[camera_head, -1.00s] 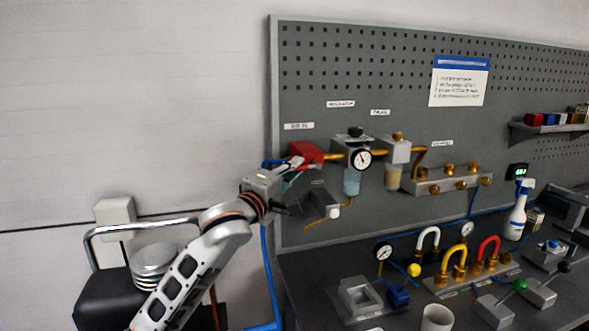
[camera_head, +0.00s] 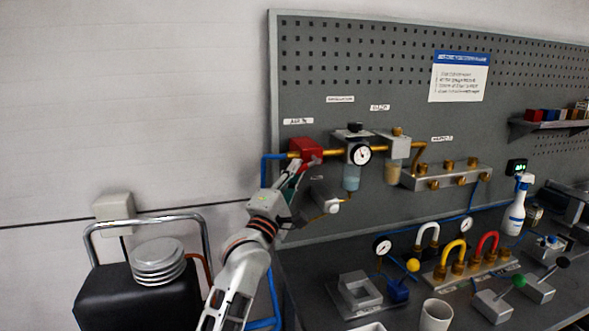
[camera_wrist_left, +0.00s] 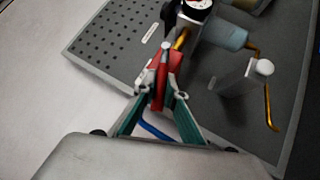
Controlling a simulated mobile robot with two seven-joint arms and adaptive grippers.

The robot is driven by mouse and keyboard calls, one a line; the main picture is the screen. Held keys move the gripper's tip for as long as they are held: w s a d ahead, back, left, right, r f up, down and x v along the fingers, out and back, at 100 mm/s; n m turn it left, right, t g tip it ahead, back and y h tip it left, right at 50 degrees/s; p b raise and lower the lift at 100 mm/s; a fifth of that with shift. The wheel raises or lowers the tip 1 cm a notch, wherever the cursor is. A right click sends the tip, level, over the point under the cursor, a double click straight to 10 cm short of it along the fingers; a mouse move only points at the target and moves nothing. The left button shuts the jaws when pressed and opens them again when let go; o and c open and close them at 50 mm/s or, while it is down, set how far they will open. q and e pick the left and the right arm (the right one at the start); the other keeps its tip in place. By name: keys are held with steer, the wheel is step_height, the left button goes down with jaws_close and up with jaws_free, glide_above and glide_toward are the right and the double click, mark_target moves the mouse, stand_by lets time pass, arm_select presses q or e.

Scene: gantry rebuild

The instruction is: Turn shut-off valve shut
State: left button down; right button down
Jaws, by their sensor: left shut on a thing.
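The red shut-off valve (camera_head: 307,149) is mounted at the left end of the brass pipe on the grey pegboard, with a blue hose coming in at its left. My left gripper (camera_head: 298,168) reaches it from below left. In the left wrist view, the valve's red handle (camera_wrist_left: 160,91) runs down between my left fingertips (camera_wrist_left: 162,95), which are shut on it. A round grey pivot shows at the handle's upper end. The fingers hide part of the valve body. My right gripper is not in view.
Right of the valve are the regulator gauge (camera_head: 359,154), filter bowls and a brass-fitted manifold (camera_head: 447,176). A grey fitting with a white knob (camera_head: 345,198) sits just below. The bench (camera_head: 420,310) holds several parts. A black trolley (camera_head: 140,301) with stacked plates stands left.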

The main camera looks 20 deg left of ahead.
arm_select(q)
steer(key=shift+w+d+f+n+t+y+b, duration=0.15)
steer(key=shift+f+n+t+y+b, duration=0.25)
steer(key=shift+n, duration=0.4)
steer(key=shift+f+n, duration=0.2)
steer(key=shift+n, duration=0.1)
steer(key=shift+d+f+n+t+y+b, duration=0.15)
steer(key=shift+n+t+y+b, duration=0.35)
steer(key=shift+n+y, duration=0.1)
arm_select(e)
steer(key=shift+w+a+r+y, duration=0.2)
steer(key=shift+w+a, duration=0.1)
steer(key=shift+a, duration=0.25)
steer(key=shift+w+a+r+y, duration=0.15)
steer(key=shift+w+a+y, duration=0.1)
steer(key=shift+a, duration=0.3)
arm_select(q)
steer(key=c, duration=2.1)
jaws_free()
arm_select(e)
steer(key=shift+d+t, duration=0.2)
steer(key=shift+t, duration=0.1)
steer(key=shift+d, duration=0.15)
arm_select(q)
steer(key=v, duration=0.7)
steer(key=shift+s+f, duration=0.1)
steer(key=shift+s, duration=0.1)
